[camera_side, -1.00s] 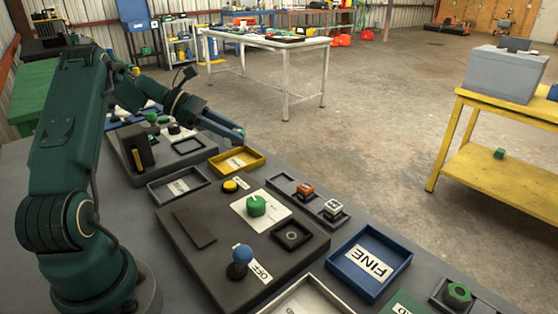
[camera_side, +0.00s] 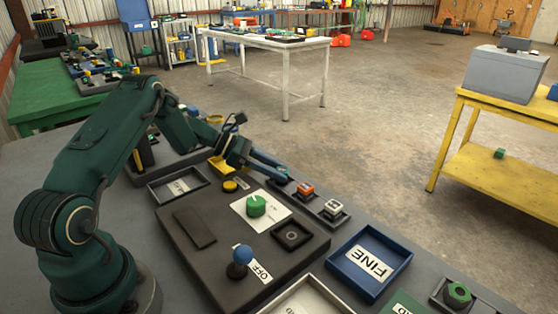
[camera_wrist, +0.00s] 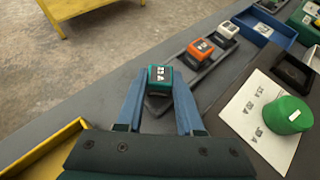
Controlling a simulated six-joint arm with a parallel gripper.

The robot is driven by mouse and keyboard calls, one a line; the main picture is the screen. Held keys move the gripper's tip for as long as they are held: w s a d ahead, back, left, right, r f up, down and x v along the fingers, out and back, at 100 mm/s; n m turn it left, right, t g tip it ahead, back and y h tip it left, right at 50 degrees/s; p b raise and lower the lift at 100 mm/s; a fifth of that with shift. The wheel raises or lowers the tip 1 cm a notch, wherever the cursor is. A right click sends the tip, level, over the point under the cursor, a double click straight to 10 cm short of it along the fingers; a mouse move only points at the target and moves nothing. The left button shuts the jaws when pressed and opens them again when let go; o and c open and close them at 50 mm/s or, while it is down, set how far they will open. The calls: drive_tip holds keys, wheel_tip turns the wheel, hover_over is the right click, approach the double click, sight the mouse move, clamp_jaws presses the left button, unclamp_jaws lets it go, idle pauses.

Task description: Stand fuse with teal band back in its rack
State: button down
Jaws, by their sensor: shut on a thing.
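The fuse with the teal band (camera_wrist: 159,77) is between my fingertips in the wrist view, its pale marked top showing. My gripper (camera_wrist: 160,80) is shut on it. The dark rack (camera_wrist: 157,108) extends from under the fuse toward the upper right and holds an orange fuse (camera_wrist: 200,49) and a white fuse (camera_wrist: 226,30). In the side view my gripper (camera_side: 282,172) is at the rack's far left end, beyond the orange fuse (camera_side: 305,189). The teal fuse is not clearly visible there. I cannot tell whether its foot is inside the rack's end slot.
A green knob (camera_side: 256,206) on a white plate and a blue-knobbed lever (camera_side: 241,256) stand on the panel beside the rack. A yellow tray (camera_wrist: 48,148) lies left of my gripper in the wrist view. A blue tray (camera_side: 369,292) lies beyond the rack's other end.

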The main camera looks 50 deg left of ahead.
drive_tip(key=shift+f, duration=0.15)
drive_tip(key=c, duration=0.5)
unclamp_jaws()
drive_tip(key=shift+c, duration=0.2)
